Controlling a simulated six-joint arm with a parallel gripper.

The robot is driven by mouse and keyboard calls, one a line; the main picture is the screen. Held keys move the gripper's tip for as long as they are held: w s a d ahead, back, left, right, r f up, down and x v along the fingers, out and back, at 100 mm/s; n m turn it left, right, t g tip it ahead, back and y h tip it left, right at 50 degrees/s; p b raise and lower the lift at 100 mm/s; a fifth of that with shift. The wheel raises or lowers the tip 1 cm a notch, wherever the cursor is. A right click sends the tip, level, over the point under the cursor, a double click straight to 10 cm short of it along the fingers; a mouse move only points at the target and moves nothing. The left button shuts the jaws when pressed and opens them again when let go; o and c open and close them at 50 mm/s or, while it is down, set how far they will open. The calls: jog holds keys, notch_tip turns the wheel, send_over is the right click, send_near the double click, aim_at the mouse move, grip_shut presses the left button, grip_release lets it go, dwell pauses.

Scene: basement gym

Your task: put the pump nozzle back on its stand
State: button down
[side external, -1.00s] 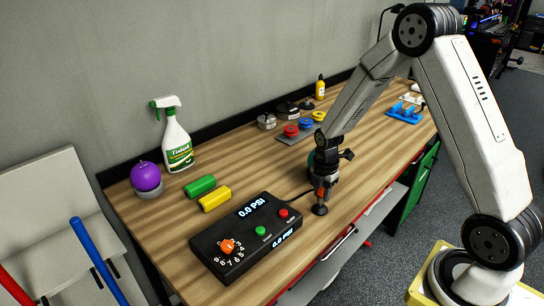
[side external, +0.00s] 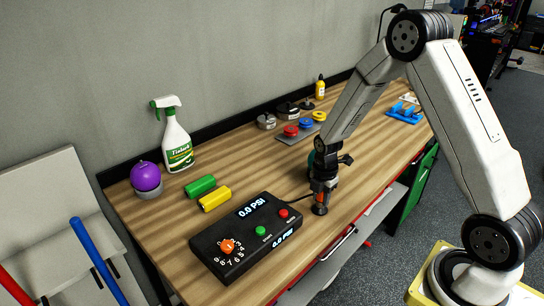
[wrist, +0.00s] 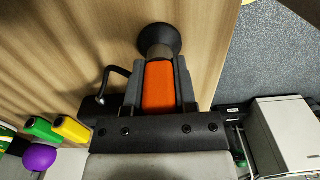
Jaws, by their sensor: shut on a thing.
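My gripper (side external: 321,196) points down near the front edge of the wooden bench, to the right of the black pump box (side external: 245,237). It is shut on the orange pump nozzle (wrist: 158,86), which sits between both fingers in the wrist view. Beyond the fingertips is a narrow greyish neck and a black round base (wrist: 159,38). That base also shows in the side view as a dark disc (side external: 320,209) at the bench top, directly under the gripper. I cannot tell whether the nozzle is fully seated on it. A dark hose runs from the box toward the nozzle.
A tray with coloured weights (side external: 300,131) lies behind my gripper. The bench's front edge is close; bare wood (side external: 265,175) lies between.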

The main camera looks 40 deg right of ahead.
jog(key=shift+f, duration=0.1)
jog(key=shift+c, duration=1.6)
grip_release()
jog(key=shift+r, duration=3.95)
jog(key=shift+s+a+r+m, duration=0.25)
jog(key=shift+s+a+m, duration=0.05)
jog(key=shift+a+m, duration=0.3)
jog(key=s+a+r+m+t, duration=0.2)
jog(key=s+a+m, duration=0.8)
jog(key=m, duration=0.6)
jog(key=shift+s+a+r+m+t, duration=0.15)
jog(key=shift+r+m+t, duration=0.2)
jog(key=shift+r, duration=0.45)
